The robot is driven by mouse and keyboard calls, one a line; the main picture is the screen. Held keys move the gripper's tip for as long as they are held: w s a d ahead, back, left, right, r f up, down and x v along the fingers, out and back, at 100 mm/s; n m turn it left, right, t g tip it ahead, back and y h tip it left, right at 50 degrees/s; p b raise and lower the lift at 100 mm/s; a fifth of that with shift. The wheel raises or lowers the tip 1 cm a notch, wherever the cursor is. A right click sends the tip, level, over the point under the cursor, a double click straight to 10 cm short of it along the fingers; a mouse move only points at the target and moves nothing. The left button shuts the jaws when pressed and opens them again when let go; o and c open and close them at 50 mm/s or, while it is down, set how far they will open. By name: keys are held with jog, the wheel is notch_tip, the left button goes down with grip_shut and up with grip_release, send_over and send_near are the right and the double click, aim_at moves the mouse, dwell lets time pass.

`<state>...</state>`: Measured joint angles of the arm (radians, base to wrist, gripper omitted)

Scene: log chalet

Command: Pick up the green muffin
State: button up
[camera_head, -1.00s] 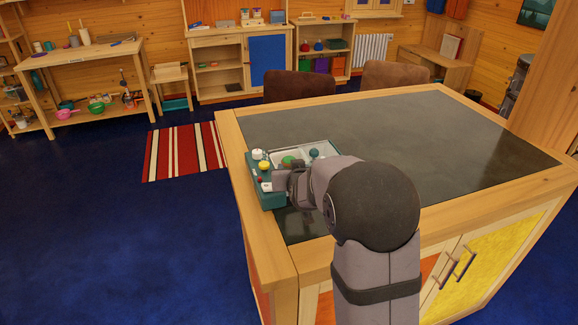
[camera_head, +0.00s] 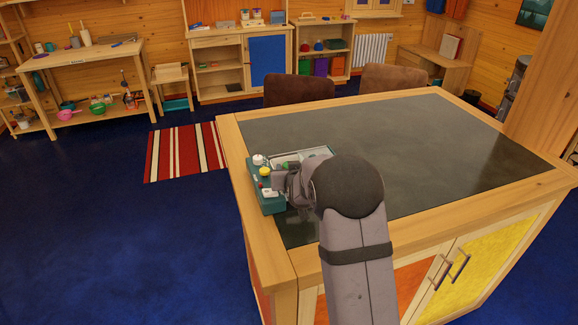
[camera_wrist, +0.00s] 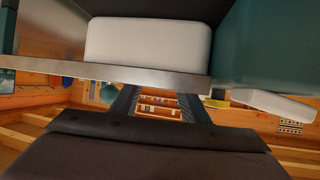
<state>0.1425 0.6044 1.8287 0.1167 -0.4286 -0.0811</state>
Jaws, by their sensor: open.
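A teal tray-like box (camera_head: 268,207) sits on the near-left part of the table and holds several small things. A small green patch (camera_head: 286,165), probably the green muffin, shows just behind my gripper (camera_head: 281,178) and is mostly hidden by it. My gripper is low over the box, with its jaws hidden in the head view. In the wrist view my gripper (camera_wrist: 160,104) is open, and only the distant room shows between the fingers. No green muffin can be made out there.
A yellow item (camera_head: 264,171) and a white item (camera_head: 258,160) sit at the box's left side. In the wrist view, a white block (camera_wrist: 148,42) and a teal surface (camera_wrist: 265,45) are very close. The dark tabletop (camera_head: 430,150) is clear to the right.

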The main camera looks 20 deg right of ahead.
jog(key=shift+w+d+f, duration=0.15)
jog(key=shift+w+f, duration=0.2)
jog(key=shift+f, duration=0.3)
jog(key=shift+w+d+f, duration=0.1)
jog(key=shift+w+f, duration=0.25)
jog(key=shift+f, duration=0.25)
jog(key=shift+a+r, duration=0.1)
jog(key=shift+a, duration=0.05)
jog(key=shift+r, duration=0.1)
jog(key=c, duration=0.9)
jog(key=shift+c, duration=0.2)
jog(key=shift+r, duration=0.15)
jog(key=shift+w+r, duration=0.1)
jog(key=shift+r, duration=0.35)
notch_tip(320, 180, up, 9)
jog(key=shift+r+b, duration=0.15)
jog(key=shift+b, duration=0.5)
